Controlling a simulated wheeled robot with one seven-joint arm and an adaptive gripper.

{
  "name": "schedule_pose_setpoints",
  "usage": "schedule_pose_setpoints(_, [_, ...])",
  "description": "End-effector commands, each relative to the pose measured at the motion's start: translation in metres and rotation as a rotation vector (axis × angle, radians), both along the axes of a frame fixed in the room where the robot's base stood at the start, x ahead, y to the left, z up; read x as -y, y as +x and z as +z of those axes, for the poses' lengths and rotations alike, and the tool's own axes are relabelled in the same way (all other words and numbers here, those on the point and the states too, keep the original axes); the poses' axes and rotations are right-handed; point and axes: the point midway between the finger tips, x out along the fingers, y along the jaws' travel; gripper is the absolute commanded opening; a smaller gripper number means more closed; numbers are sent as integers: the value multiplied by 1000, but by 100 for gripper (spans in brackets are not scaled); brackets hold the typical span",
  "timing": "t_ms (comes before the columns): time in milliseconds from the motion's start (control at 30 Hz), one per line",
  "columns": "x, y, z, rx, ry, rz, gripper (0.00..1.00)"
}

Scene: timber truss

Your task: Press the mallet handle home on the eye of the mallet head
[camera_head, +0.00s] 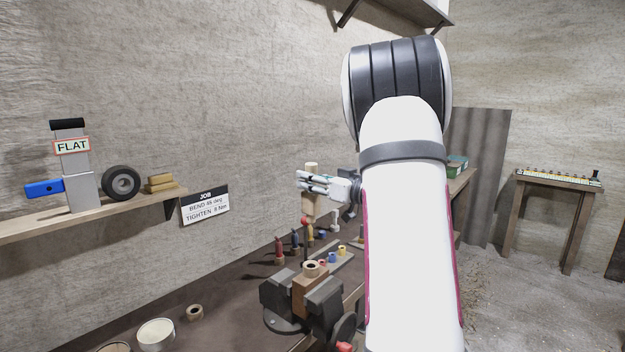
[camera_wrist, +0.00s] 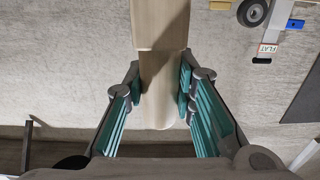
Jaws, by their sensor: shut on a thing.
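My gripper (camera_head: 314,183) is shut on the mallet handle (camera_head: 309,208), a pale wooden bar held roughly upright above the bench. In the wrist view the handle (camera_wrist: 160,25) runs from the top edge down between the teal-padded fingers (camera_wrist: 162,88), wider at the top and narrower where gripped. The mallet head (camera_head: 306,291) is a brown wooden block clamped in the dark vise (camera_head: 325,300). Its eye (camera_head: 311,268) shows as a ring with a dark hole on top. The handle is apart from the head, higher in the picture. The wrist view does not show the head.
Several coloured-handle tools (camera_head: 295,240) stand behind the vise, beside a strip with small coloured pieces (camera_head: 332,258). A white pot (camera_head: 156,334) and a small ring (camera_head: 194,312) sit at the front left. A wall shelf (camera_head: 110,212) holds a wheel (camera_head: 121,183) and blocks.

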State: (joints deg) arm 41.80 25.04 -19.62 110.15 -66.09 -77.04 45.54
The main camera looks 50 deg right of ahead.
Motion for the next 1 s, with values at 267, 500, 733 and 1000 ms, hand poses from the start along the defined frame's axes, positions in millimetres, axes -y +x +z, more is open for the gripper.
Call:
schedule_pose_setpoints(267, [0,-1,-12,-1,2,1,0])
schedule_pose_setpoints(500, [0,-1,-33,-1,1,0,0])
schedule_pose_setpoints(733, [0,-1,-54,0,2,0,0])
schedule_pose_setpoints(1000, [0,-1,-78,0,1,0,0])
